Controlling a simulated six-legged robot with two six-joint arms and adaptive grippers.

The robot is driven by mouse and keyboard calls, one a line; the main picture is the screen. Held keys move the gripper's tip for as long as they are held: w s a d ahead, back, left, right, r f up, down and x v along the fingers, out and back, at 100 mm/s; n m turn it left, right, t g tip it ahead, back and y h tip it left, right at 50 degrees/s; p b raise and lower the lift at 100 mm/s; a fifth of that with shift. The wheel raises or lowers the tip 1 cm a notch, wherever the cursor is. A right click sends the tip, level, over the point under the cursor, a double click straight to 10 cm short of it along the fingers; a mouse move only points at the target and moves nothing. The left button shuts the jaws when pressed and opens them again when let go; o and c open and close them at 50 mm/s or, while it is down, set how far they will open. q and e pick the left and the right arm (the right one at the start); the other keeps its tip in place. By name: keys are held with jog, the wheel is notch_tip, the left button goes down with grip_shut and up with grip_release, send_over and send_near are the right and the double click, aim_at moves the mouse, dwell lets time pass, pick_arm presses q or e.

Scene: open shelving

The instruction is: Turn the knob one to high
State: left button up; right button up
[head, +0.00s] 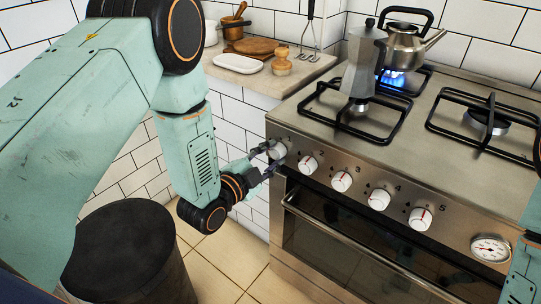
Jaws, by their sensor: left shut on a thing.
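The stove's front panel (455,228) carries a row of white knobs. Knob one (278,150) is the leftmost, at the panel's left end. My left gripper (268,158) reaches it from the left and is shut on it. The fingers cover part of the knob, and its pointer mark cannot be made out. My right gripper is not in view; only part of my right arm shows at the right edge.
A moka pot (362,62) stands on the front-left burner. A kettle (405,47) sits over a lit blue flame (394,78) behind. Knob two (308,165) is close by on the right. The oven handle (340,243) juts out below. A dark round bin (122,250) stands lower left.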

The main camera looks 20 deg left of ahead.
pick_arm(q)
jog(key=o, duration=1.2)
jog(key=v, duration=1.2)
